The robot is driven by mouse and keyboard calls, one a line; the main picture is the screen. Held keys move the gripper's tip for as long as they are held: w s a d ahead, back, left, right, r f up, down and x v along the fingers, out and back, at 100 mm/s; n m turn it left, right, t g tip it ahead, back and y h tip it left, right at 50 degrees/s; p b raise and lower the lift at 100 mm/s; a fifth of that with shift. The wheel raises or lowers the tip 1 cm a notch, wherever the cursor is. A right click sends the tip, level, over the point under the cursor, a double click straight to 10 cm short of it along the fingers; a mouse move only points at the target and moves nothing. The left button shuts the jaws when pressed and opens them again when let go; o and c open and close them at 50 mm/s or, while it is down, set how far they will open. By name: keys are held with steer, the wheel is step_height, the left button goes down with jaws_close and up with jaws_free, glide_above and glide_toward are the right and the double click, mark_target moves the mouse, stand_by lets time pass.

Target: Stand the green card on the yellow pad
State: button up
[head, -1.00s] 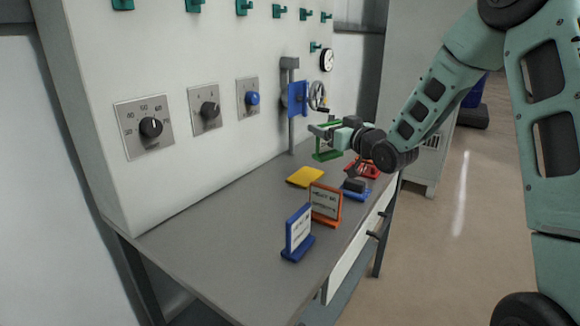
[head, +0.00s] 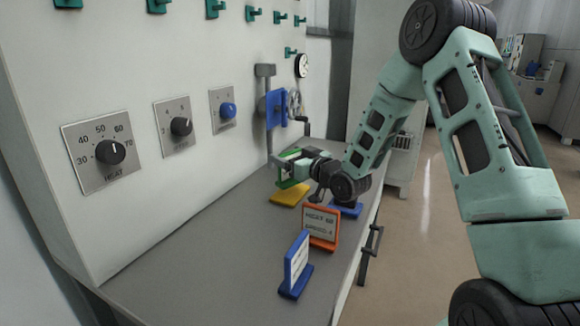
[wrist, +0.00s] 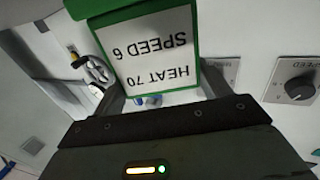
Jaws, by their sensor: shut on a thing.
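My gripper (head: 296,164) is shut on the green card (head: 288,180), a green-framed sign on a green base. In the wrist view the green card (wrist: 148,48) shows upside down between my fingers and reads "HEAT 70 SPEED 6". In the head view the card is upright at the far edge of the yellow pad (head: 287,197). The pad is flat on the grey bench, and its near part is bare. I cannot tell whether the card's base touches the pad. My gripper and wrist hide part of the card.
On the grey bench (head: 210,245), an orange-framed card (head: 321,228) and a blue-framed card (head: 296,265) stand nearer than the pad. A blue stand (head: 346,210) is under my wrist. The wall with dials (head: 110,152) and the blue lever unit (head: 276,108) borders the left side.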

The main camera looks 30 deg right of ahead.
mark_target(291, 180)
step_height(291, 180, down, 3)
steer(key=shift+r, duration=0.2)
steer(key=shift+s+f+b, duration=0.2)
steer(key=shift+f+b, duration=0.5)
steer(key=shift+b, duration=0.05)
steer(key=o, duration=1.3)
steer(key=shift+f, duration=0.15)
steer(key=shift+r+p, duration=0.5)
steer(key=shift+p, duration=0.05)
steer(key=s, duration=0.3)
steer(key=s+d, duration=0.1)
steer(key=s, duration=0.2)
steer(key=s+d, duration=0.1)
steer(key=s, duration=0.3)
steer(key=shift+s+d+r+b, duration=0.1)
steer(key=shift+r+b, duration=0.1)
steer(key=shift+b, duration=0.2)
steer(key=shift+s+d+r, duration=0.1)
steer(key=shift+s+r, duration=0.05)
steer(key=shift+s, duration=0.5)
